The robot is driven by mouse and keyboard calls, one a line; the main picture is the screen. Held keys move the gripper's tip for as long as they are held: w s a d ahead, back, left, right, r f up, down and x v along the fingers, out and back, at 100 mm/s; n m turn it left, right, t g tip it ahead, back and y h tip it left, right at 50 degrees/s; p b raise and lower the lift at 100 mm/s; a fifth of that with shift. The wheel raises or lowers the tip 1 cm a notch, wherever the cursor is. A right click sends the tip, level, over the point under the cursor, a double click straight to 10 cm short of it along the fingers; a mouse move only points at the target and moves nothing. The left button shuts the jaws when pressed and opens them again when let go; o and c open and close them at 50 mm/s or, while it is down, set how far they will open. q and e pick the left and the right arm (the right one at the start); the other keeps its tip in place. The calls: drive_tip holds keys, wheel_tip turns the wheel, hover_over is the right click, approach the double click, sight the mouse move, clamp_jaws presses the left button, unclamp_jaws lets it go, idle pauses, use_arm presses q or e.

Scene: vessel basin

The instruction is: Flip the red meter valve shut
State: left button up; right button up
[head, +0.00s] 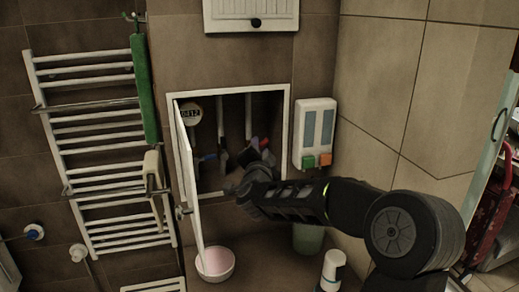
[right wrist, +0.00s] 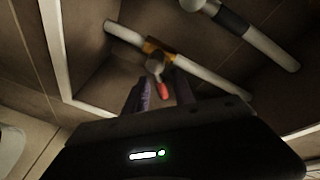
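The red valve handle (right wrist: 162,90) hangs from a brass valve body (right wrist: 158,47) on a white pipe, in the right wrist view. In the head view only a bit of red (head: 264,143) shows at the gripper's tip. My right gripper (right wrist: 162,98) reaches into the wall recess, its dark fingers apart with the red handle's end between or just beyond them. I cannot tell whether either finger touches it. The right gripper (head: 250,160) partly hides the valve in the head view. My left gripper is not in view.
The recess has a white frame (head: 287,110), and its white door (head: 188,190) stands open at the left. Inside are a round meter (head: 190,114), pipes and a blue handle (head: 208,157). A dispenser (head: 315,132) hangs at the right. A pink-filled bowl (head: 215,264) is below.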

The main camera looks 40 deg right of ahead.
clamp_jaws()
idle(0.7)
drive_tip(key=m, duration=0.1)
drive_tip(key=m+b, duration=0.1)
drive_tip(key=m, duration=0.1)
drive_tip(key=shift+s+d+f+g+y, duration=0.1)
drive_tip(key=shift+d+f+g+y, duration=0.05)
drive_tip(key=shift+f+g+y, duration=0.2)
drive_tip(key=shift+d+f+m+g+y+b, duration=0.15)
drive_tip(key=shift+m+y, duration=0.1)
drive_tip(key=shift+m, duration=0.35)
drive_tip(key=shift+a+f+m+y+b, duration=0.1)
drive_tip(key=shift+m+y+b, duration=0.15)
drive_tip(key=shift+m, duration=0.35)
drive_tip(key=shift+d+f+m+g+y+b, duration=0.15)
drive_tip(key=shift+m+y, duration=0.1)
drive_tip(key=shift+m, duration=0.35)
drive_tip(key=shift+a, duration=0.1)
drive_tip(key=shift+o, duration=0.4)
unclamp_jaws()
drive_tip(key=v, duration=0.7)
drive_tip(key=shift+s+a+b, duration=0.15)
drive_tip(key=shift+s+b, duration=0.15)
drive_tip(key=shift+s, duration=0.1)
